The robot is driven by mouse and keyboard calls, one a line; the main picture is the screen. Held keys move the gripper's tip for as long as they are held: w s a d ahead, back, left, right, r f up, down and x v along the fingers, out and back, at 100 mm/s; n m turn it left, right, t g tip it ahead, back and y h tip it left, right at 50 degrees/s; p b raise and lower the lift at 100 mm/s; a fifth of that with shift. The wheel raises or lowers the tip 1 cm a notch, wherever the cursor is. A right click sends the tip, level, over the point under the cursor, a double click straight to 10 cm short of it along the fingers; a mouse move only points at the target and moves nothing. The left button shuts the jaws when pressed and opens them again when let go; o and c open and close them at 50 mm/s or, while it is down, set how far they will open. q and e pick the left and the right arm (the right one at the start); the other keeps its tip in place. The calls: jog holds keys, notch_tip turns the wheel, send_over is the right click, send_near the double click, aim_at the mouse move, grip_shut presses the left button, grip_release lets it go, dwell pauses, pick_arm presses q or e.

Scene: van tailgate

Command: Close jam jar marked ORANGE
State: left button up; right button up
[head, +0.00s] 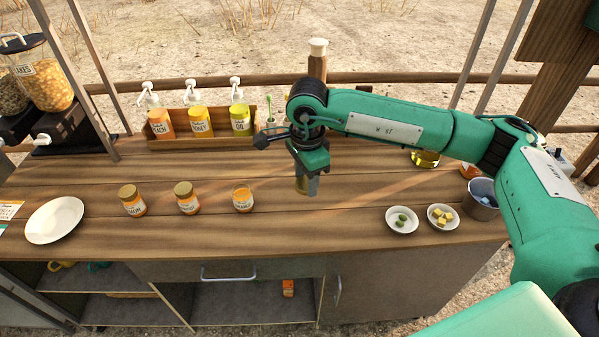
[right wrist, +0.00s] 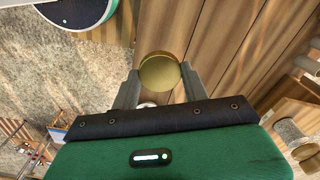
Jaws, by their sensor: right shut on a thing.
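The jam jar marked ORANGE (head: 242,200) stands upright on the wooden counter with no lid on it, its orange contents showing at the top. My right gripper (head: 306,187) is to the right of this jar, above the counter and apart from the jar. In the right wrist view its fingers (right wrist: 160,85) are shut on a round gold lid (right wrist: 160,71). In the head view the lid is mostly hidden by the gripper. My left gripper is not in view.
Two lidded jars (head: 132,201) (head: 187,198) stand left of the open jar. A white plate (head: 54,220) lies at the far left. Small bowls (head: 401,220) (head: 441,217) and a metal cup (head: 481,200) are at the right. A wooden rack (head: 160,143) with pump bottles stands behind.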

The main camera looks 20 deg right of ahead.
jog(key=n, duration=0.2)
jog(key=s+n, duration=0.1)
jog(key=n, duration=0.1)
jog(key=shift+d, duration=0.35)
jog(key=n, duration=0.2)
jog(key=s+n, duration=0.1)
jog(key=n, duration=0.1)
jog(key=shift+d+f, duration=0.1)
jog(key=shift+d, duration=0.2)
jog(key=n, duration=0.3)
jog(key=s+n, duration=0.1)
jog(key=n, duration=0.1)
jog(key=s+d+n, duration=0.1)
jog(key=n, duration=0.2)
jog(key=shift+d+f+n, duration=0.1)
jog(key=shift+n, duration=0.2)
